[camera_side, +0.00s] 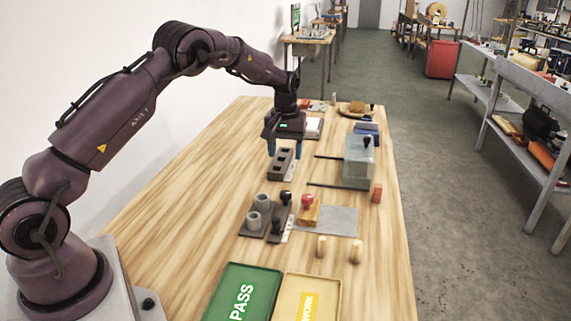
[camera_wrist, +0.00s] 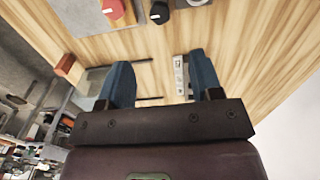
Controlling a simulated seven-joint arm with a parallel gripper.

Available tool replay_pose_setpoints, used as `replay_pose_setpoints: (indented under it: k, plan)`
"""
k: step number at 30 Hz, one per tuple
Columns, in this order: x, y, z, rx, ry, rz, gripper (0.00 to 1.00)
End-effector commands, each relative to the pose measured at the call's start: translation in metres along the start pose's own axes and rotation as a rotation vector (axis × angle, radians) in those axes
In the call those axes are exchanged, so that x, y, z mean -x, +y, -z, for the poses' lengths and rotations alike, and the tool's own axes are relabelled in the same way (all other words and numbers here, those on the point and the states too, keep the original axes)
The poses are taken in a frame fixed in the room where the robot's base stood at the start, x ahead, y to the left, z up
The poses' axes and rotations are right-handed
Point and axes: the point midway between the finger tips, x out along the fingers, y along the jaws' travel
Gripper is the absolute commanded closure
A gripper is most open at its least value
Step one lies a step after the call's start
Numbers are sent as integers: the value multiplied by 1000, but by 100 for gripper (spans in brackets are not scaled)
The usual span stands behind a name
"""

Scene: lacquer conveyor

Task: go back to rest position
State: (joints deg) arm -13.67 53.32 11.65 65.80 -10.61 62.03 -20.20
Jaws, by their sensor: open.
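My gripper (camera_side: 285,150) hangs over the far half of the wooden table, above a dark slotted block (camera_side: 280,164). Its two blue fingers point down and stand apart. In the wrist view the fingers (camera_wrist: 162,78) also stand apart, with no object visible between them. A white labelled strip (camera_wrist: 181,75) shows on the table beside the right finger in that view. In the side view I cannot tell the exact height of the fingertips above the block.
A clear box (camera_side: 358,165) stands right of the gripper, near an orange block (camera_side: 377,192). The table's left side is clear.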

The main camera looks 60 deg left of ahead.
Motion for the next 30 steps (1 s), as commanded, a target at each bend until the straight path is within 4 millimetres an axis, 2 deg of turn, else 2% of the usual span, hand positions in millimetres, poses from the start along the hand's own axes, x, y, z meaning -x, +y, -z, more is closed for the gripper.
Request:
replay_pose_setpoints:
  k: [3,14,17,19,26,30]
  plan:
    - [5,0,0,0,2,0,41]
    - [5,0,1,-29,8,0,41]
    - [-12,-10,-12,-68,-30,28,41]
    - [-9,-16,-25,-98,-46,32,41]
    - [46,-23,-85,-245,-32,3,41]
    - [86,-27,-132,-353,7,-27,41]
